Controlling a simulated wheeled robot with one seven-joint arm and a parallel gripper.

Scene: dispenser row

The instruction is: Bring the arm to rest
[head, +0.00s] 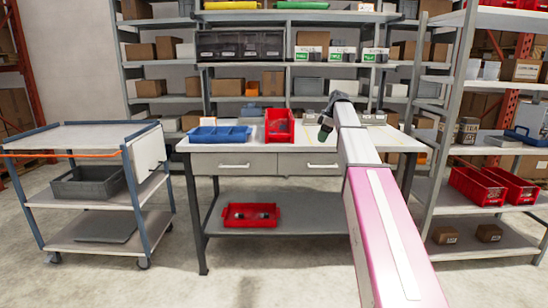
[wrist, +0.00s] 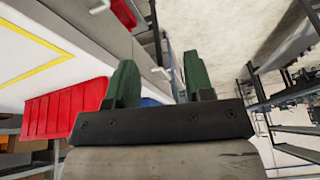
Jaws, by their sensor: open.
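My arm reaches forward from the lower right of the head view. My gripper (head: 325,127) is at its far end, in front of the workbench (head: 226,167) and near the worktop's height. In the wrist view my gripper (wrist: 158,85) shows two green fingers set apart with nothing between them. It is open and empty. A red bin (head: 279,126) stands on the worktop to the left of the gripper in the head view. It also shows in the wrist view (wrist: 65,108), left of the fingers, apart from them.
A blue tray (head: 220,134) lies on the worktop. A red tray (head: 250,215) sits on the bench's lower shelf. A cart (head: 75,135) stands at left, shelving (head: 455,140) at right. Bare floor lies in front of the bench.

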